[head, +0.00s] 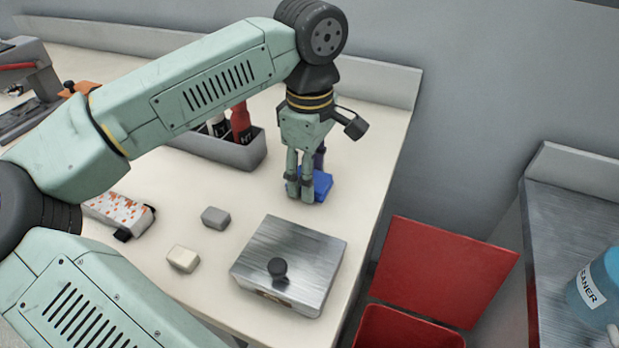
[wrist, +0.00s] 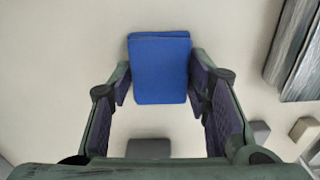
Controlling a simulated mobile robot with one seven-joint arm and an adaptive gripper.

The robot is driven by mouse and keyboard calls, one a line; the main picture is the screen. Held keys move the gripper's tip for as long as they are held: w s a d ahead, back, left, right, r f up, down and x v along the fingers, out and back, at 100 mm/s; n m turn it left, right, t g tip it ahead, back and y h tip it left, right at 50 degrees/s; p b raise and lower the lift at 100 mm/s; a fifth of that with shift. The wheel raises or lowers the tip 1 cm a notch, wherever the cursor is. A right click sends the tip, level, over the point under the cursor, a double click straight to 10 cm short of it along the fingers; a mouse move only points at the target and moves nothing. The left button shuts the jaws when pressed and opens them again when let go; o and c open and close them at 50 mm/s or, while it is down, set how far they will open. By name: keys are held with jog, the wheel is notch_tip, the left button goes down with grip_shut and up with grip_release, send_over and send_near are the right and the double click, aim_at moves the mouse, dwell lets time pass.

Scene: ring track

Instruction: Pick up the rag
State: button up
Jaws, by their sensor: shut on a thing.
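The rag is a folded blue cloth (head: 322,184) near the right side of the white worktop in the head view. My gripper (head: 305,192) is down at it, with its fingers covering part of the cloth. In the wrist view the rag (wrist: 160,75) is a flat blue rectangle between the two fingers of my gripper (wrist: 160,88). The fingers are shut on its left and right sides. Whether the rag touches the worktop or is slightly above it, I cannot tell.
A metal box with a black knob (head: 290,262) stands in front of my gripper. Two small blocks, grey (head: 216,217) and cream (head: 183,258), lie to its left. A grey bin with bottles (head: 225,148) is behind left. A red bin (head: 410,328) stands beyond the worktop's right edge.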

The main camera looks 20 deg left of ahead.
notch_tip(320, 180, up, 10)
jog(key=shift+b, duration=0.4)
jog(key=o, duration=0.4)
jog(key=c, duration=0.5)
